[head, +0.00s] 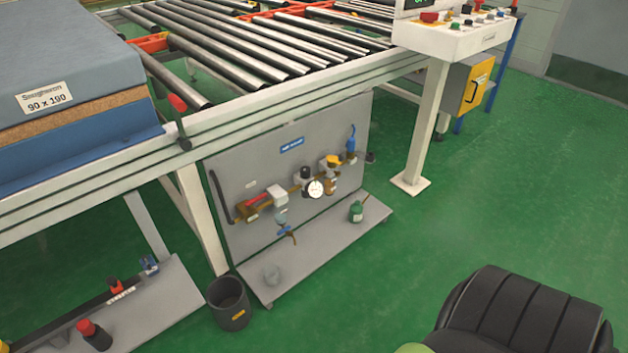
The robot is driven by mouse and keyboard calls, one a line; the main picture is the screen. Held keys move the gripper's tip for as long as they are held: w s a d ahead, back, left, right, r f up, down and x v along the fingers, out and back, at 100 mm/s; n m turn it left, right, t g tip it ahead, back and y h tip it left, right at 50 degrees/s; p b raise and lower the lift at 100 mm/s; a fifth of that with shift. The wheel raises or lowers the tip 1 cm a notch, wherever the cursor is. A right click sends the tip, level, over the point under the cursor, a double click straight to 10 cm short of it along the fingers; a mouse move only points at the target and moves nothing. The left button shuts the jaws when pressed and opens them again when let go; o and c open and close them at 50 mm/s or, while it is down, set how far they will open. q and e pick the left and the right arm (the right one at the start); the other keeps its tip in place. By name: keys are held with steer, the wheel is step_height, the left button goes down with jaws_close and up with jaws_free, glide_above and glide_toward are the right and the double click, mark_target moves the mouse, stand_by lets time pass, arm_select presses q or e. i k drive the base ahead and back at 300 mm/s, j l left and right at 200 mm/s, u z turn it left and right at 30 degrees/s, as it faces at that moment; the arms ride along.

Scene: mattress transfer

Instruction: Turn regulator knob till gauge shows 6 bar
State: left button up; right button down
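The grey air panel (235,175) stands upright under the roller conveyor. A row of fittings runs across it. A round white gauge (315,189) sits near its middle; its needle and numbers are too small to read. A black knob (305,173) stands just above and left of the gauge, apparently the regulator knob. To the right is a fitting with a yellow top (333,160), then a blue fitting (351,142). To the left are a red-handled valve (258,199) and a blue handle (286,231) lower down. Neither gripper is in view.
The conveyor frame (290,103) overhangs the panel. A control box (455,35) is upper right. Green floor (450,225) is free at right.

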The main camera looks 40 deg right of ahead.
mark_target(305, 171)
steer(key=z, duration=1.4)
